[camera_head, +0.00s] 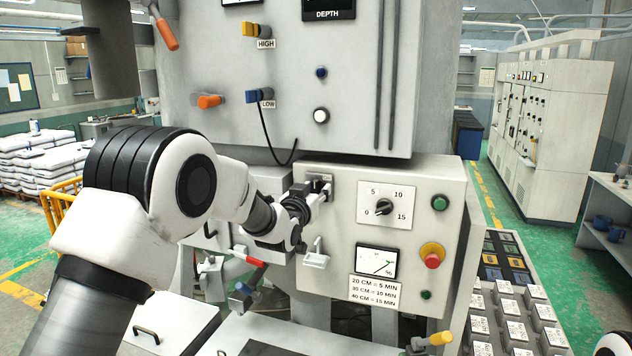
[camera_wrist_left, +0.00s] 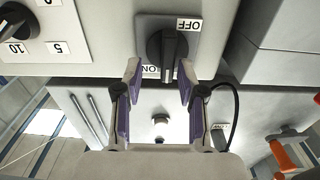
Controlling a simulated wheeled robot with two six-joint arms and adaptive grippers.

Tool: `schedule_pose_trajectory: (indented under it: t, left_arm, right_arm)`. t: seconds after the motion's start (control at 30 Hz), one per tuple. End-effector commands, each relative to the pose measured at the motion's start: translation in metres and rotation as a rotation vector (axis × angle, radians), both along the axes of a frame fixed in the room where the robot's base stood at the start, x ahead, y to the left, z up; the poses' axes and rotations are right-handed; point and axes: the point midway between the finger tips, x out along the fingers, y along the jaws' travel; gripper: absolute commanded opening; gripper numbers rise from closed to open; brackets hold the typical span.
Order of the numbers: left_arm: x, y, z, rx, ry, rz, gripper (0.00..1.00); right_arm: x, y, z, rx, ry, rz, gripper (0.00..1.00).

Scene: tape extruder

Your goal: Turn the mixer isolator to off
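The mixer isolator is a black rotary knob (camera_wrist_left: 168,48) on a grey plate (camera_wrist_left: 206,40), seen in the left wrist view, which shows the panel upside down. An OFF label (camera_wrist_left: 188,24) and a partly covered ON label (camera_wrist_left: 150,70) sit by it. The knob's grip bar runs roughly up and down in that view; which label it points to I cannot tell. My left gripper (camera_wrist_left: 158,78) is open, its fingertips on either side of the knob's near end, with gaps visible. In the head view the left gripper (camera_head: 318,190) is at the isolator plate (camera_head: 321,178). My right gripper is out of view.
Right of the isolator are a timer dial (camera_head: 384,207), a gauge (camera_head: 377,261), a green button (camera_head: 439,202) and a red stop button (camera_head: 432,256). A metal bracket (camera_head: 316,258) juts out below my gripper. A black cable (camera_head: 270,140) hangs above left.

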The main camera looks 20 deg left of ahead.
Motion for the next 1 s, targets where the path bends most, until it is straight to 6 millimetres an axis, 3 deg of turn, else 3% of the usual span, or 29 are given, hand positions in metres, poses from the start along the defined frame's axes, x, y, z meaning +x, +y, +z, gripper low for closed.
schedule_pose_trajectory:
  t: [0.27,0.4,1.0]
  left_arm:
    - [0.005,0.0,-0.002,-0.001,0.002,0.001,0.4]
    - [0.005,0.0,-0.002,-0.001,0.001,0.001,0.0]
    - [0.005,0.001,-0.002,-0.088,0.0,0.001,0.0]
  right_arm:
    - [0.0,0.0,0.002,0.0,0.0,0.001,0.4]
    - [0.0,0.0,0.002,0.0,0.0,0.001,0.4]
    - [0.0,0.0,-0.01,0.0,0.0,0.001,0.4]
